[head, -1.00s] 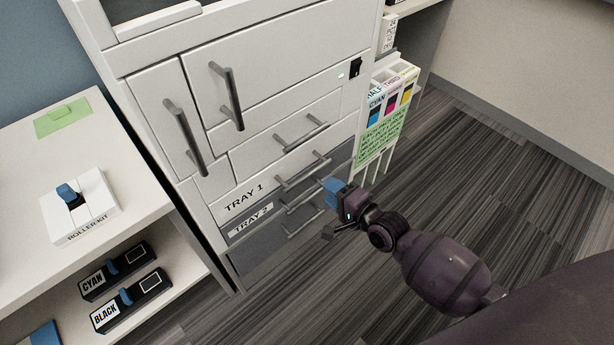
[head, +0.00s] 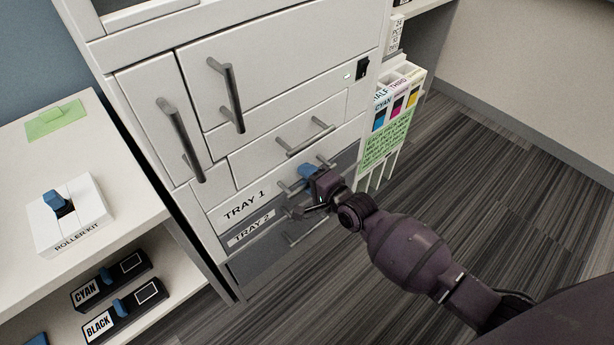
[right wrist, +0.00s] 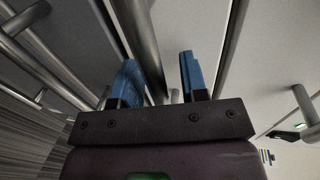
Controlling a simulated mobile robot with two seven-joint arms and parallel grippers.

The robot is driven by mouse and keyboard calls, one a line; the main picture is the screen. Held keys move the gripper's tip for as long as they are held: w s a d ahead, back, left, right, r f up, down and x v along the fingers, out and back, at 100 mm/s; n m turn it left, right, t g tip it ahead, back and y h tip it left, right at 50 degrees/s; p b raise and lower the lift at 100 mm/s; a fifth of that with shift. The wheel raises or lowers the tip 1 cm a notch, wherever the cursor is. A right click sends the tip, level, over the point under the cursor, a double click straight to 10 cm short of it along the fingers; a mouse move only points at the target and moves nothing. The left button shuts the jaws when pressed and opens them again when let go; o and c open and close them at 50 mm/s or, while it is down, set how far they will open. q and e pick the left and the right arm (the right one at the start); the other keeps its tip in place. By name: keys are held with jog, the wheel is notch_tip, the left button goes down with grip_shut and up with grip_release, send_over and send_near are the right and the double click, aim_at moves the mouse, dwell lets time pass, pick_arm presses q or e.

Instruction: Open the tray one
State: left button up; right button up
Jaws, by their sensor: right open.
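The tray one drawer (head: 212,219) is a shut white panel labelled "TRAY 1", low on the white machine. Its grey bar handle (head: 287,187) is partly hidden behind my right gripper. My right gripper (head: 306,174), with blue fingers, is open at this handle. In the right wrist view, the two blue fingers (right wrist: 160,80) stand apart, with a grey bar (right wrist: 139,35) running between them. I cannot tell whether they touch it. My left gripper is out of view.
The grey tray two drawer (head: 290,215) with its own handle lies just below. Another drawer handle (head: 305,137) is above. A cartridge holder (head: 392,125) hangs at the machine's right side. A shelf (head: 110,165) with a roller kit stands left. Floor at right is clear.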

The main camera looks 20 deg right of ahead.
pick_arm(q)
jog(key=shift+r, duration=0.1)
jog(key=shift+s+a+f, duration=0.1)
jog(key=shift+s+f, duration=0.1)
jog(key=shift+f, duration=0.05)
pick_arm(e)
grip_shut()
